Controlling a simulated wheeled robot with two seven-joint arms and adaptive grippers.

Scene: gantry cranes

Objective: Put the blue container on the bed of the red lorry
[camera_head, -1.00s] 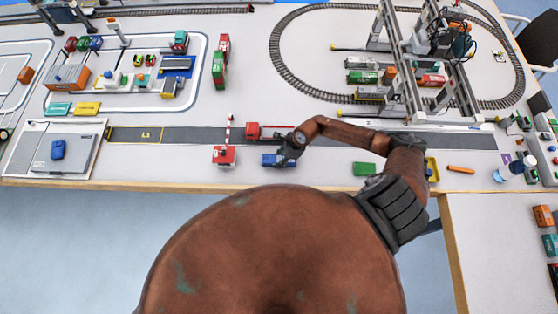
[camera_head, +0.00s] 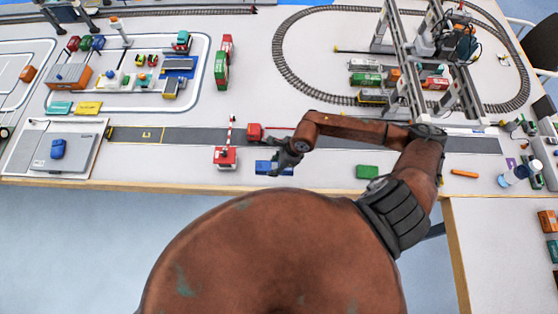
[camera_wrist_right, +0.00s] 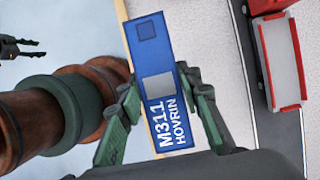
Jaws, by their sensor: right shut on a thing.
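My right gripper (camera_head: 283,163) is shut on the blue container (camera_head: 263,168). In the right wrist view the container (camera_wrist_right: 152,40) lies between the two green fingers, with white lettering reading "M311 HOVRIN". It is near the table's front edge; whether it is clear of the table I cannot tell. The red lorry (camera_head: 254,132) stands on the road behind it, its bed partly hidden by my arm. In the right wrist view the lorry's grey, red-edged bed (camera_wrist_right: 280,60) is empty where visible, to the right of the container. A dark shape, probably my left gripper (camera_wrist_right: 25,47), shows at the upper left there.
A red-and-white barrier (camera_head: 225,157) stands left of the blue container. A green container (camera_head: 367,172) lies to the right, near the front edge. The grey road (camera_head: 190,136) runs across the table. A gantry crane (camera_head: 455,85) stands at the back right.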

